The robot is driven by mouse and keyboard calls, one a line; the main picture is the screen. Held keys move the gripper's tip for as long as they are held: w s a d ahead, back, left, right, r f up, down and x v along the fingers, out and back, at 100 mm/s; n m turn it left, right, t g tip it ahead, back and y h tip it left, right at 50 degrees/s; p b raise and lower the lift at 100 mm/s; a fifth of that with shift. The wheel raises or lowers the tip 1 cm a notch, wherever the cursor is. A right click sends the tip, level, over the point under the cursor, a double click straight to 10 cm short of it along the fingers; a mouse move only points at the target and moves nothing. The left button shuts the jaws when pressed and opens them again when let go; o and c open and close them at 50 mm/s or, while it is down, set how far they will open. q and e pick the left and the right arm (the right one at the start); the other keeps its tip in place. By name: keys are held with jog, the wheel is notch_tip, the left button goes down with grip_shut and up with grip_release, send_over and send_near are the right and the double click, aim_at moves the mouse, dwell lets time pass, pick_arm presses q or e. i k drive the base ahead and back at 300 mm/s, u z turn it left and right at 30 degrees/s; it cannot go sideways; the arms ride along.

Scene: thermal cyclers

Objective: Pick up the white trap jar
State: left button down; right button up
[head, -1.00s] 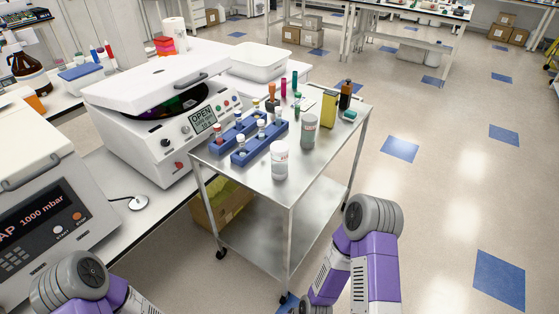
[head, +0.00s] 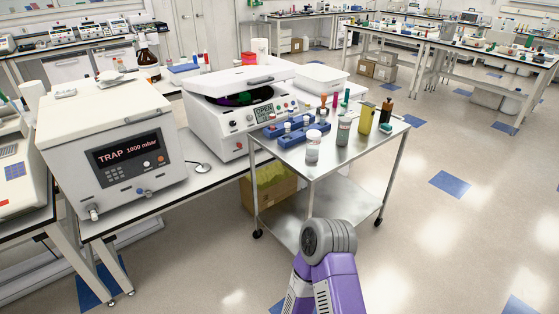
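A white jar (head: 313,147) with a pale lid stands upright at the near left corner of the steel cart top (head: 360,150); I take it for the trap jar. A grey-green jar (head: 343,131) stands just behind it to the right. Part of my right arm, with a grey joint and purple links, rises in front of the cart at the bottom. Neither gripper shows, and nothing touches the white jar.
The cart also holds blue racks (head: 291,132) with small vials, a yellow bottle (head: 366,119) and a brown bottle (head: 386,114). A centrifuge (head: 236,113) and a trap unit (head: 112,143) stand on the left bench. The floor right of the cart is clear.

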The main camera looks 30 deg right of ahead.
aim_at(313, 137)
jog(key=z, duration=1.05)
jog(key=i, duration=1.2)
jog(key=z, duration=0.1)
